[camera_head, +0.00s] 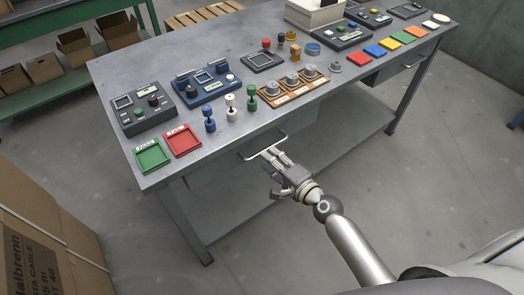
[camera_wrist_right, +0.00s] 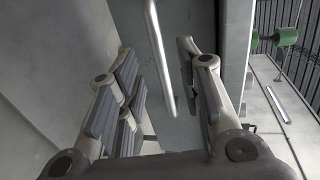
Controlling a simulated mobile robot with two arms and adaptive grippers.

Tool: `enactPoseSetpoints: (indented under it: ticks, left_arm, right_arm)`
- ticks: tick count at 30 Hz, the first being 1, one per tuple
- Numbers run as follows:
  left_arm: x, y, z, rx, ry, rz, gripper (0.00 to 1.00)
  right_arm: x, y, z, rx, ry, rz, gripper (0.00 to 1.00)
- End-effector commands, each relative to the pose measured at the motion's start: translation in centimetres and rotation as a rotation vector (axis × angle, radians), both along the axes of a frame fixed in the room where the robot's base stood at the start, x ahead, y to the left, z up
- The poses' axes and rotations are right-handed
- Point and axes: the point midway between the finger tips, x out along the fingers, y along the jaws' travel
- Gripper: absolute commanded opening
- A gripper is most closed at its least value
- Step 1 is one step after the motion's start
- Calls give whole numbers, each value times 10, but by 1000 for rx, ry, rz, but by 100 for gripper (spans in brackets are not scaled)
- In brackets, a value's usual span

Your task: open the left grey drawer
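The left grey drawer (camera_head: 222,172) is under the near edge of the grey workbench, and looks shut. Its pale bar handle (camera_head: 264,146) sticks out from the front. My right gripper (camera_head: 270,158) is at this handle, its fingers pointing at the drawer. In the right wrist view the handle (camera_wrist_right: 155,45) runs between the spread fingers of the gripper (camera_wrist_right: 156,62). The fingers look open, with gaps on both sides of the bar. Part of the drawer front is hidden behind the gripper. My left gripper is not in view.
The workbench top (camera_head: 215,140) holds a green tray (camera_head: 151,155), a red tray (camera_head: 183,141), spools and control boxes. Another drawer handle (camera_head: 413,62) is at the right. A cardboard box (camera_head: 50,245) stands at the lower left. The floor before the bench is clear.

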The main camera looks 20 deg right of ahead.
Motion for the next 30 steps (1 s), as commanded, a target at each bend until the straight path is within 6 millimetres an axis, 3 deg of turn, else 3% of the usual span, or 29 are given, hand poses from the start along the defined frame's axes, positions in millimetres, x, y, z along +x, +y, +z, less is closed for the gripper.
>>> enactPoseSetpoints:
  ticks: [9,23,30]
  left_arm:
    - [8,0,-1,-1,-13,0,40]
    - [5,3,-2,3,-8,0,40]
    - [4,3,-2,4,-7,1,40]
  right_arm:
    - [42,15,-9,-1,0,0,33]
    - [51,19,-12,-1,1,0,33]
    - [51,18,-12,-1,1,0,3]
